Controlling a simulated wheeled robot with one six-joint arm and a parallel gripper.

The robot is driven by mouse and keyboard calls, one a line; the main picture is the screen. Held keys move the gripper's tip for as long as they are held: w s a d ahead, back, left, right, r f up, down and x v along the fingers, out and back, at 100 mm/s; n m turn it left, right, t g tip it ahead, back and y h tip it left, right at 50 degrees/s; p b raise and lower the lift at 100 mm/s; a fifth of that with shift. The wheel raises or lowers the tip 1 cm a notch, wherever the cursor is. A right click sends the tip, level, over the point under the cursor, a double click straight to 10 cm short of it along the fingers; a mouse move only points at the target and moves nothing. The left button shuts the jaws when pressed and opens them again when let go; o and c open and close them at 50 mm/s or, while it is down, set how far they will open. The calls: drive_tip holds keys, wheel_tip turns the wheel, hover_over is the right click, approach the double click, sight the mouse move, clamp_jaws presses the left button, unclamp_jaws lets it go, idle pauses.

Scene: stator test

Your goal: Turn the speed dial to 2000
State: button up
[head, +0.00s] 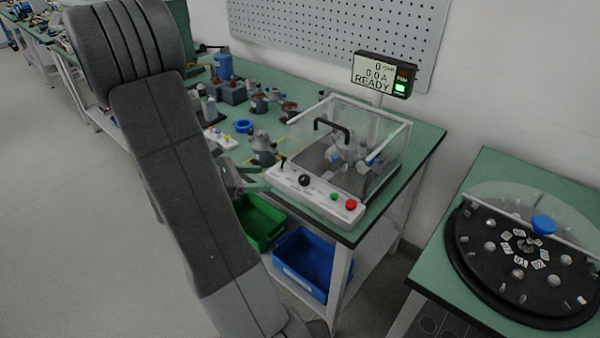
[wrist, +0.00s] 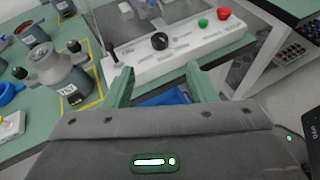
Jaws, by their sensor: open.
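The speed dial is taken to be the black round knob (head: 305,180) on the white control panel (head: 331,202) at the front of the test stand. The same knob shows in the wrist view (wrist: 159,41), above the gap between my fingers. Its scale marks are too small to read. My gripper (wrist: 160,82) is open and empty, with its green fingers apart and pointing at the panel, short of the knob. In the head view my arm partly hides the gripper. The display (head: 384,75) reads 0 rpm, 0.0 A and READY.
The panel also bears a black lever (wrist: 112,53), a green button (wrist: 203,22) and a red button (wrist: 224,13). A clear cover (head: 352,140) with a black handle stands behind. Green (head: 262,222) and blue bins (head: 303,262) sit below.

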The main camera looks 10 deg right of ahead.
sight(302, 178)
drive_tip(key=shift+n, duration=0.4)
drive_tip(key=x, duration=1.3)
drive_tip(key=shift+w+d+f, duration=0.1)
drive_tip(key=shift+w+d, duration=0.1)
drive_tip(key=shift+d, duration=0.05)
drive_tip(key=c, duration=1)
drive_tip(key=shift+o, duration=0.2)
drive_tip(key=shift+w+a+m+g+h+p, duration=0.15)
drive_tip(key=shift+m+g+p, duration=0.15)
drive_tip(key=shift+m+g, duration=0.25)
drive_tip(key=shift+w+d+m+g+h+p, duration=0.15)
drive_tip(key=shift+m+g+p, duration=0.15)
drive_tip(key=shift+m+g, duration=0.2)
drive_tip(key=shift+m+g+p, duration=0.35)
drive_tip(key=shift+m+g, duration=0.9)
drive_tip(key=shift+g, duration=0.2)
